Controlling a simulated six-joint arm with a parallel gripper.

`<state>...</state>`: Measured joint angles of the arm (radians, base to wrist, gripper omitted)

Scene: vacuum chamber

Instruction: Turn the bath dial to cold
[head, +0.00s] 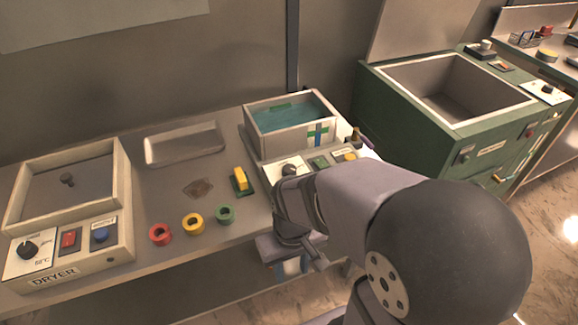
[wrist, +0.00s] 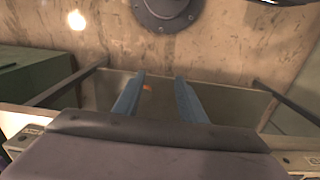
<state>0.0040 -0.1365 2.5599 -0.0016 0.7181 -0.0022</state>
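The bath (head: 252,118) is a pale box holding blue-green water, on the bench behind my arm. Its dial (head: 289,169) is a dark knob on a white plate at the left of the bath's front panel, partly hidden by my wrist; I cannot tell where it points. My gripper (head: 290,267) hangs in front of the bench edge, below the panel and apart from the dial. In the wrist view my gripper (wrist: 160,84) has its two blue fingers spread with nothing held between them. The dial does not show there.
A dryer (head: 72,262) with its own dial stands at the left. Red (head: 160,235), yellow (head: 193,224) and green (head: 225,214) rings lie on the bench near a yellow block (head: 240,179). A metal tray (head: 184,145) lies behind. A green open-topped cabinet (head: 400,120) stands right.

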